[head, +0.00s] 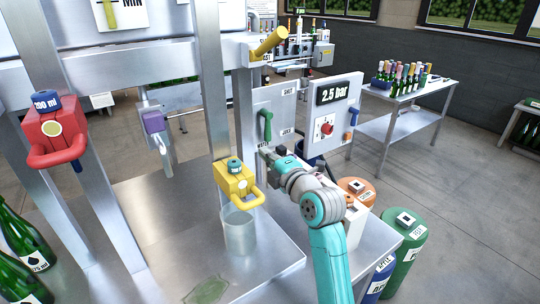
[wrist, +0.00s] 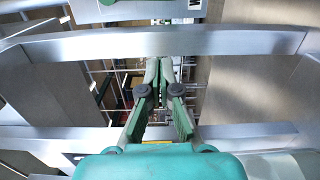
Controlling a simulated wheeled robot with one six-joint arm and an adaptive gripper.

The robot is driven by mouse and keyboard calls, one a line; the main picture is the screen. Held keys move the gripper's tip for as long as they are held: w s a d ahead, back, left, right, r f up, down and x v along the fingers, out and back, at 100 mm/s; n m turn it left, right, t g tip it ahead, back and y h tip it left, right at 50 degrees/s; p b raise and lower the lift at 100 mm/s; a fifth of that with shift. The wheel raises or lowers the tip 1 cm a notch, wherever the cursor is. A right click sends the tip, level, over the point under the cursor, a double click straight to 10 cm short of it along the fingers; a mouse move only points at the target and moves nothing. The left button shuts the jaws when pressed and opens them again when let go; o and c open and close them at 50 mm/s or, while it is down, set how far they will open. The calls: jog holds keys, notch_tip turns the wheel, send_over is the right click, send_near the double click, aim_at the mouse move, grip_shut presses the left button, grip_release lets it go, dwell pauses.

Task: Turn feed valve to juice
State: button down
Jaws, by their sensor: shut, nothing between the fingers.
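The feed valve's green handle (head: 266,126) is on a grey panel (head: 259,98) in the middle of the head view. It points roughly downward. Small labels sit around it; one above right seems to read SHUT, and the lower ones are hard to read. My gripper (head: 264,153) is just below the handle, seemingly apart from it. In the wrist view my gripper (wrist: 159,64) is shut and empty, its green fingers together. A bit of green (wrist: 108,2), likely the handle, shows at that view's top edge, with a cut-off label starting with W to its right.
A panel with a 2.5 bar display (head: 339,92) and red knob (head: 326,127) stands right of the valve. A yellow clamp-like fixture (head: 233,181) and a metal post (head: 212,90) are left of my arm. A metal bar (wrist: 230,41) crosses the wrist view beyond my fingers.

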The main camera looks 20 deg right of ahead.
aim_at(250, 139)
jog(key=x, duration=0.6)
jog(key=shift+w+a, duration=0.1)
jog(key=shift+w, duration=0.15)
jog(key=shift+w+d, duration=0.3)
jog(key=shift+d, duration=0.3)
jog(key=shift+w+d, duration=0.3)
jog(key=shift+d, duration=0.3)
jog(key=shift+w+d, duration=0.3)
jog(key=shift+d, duration=0.3)
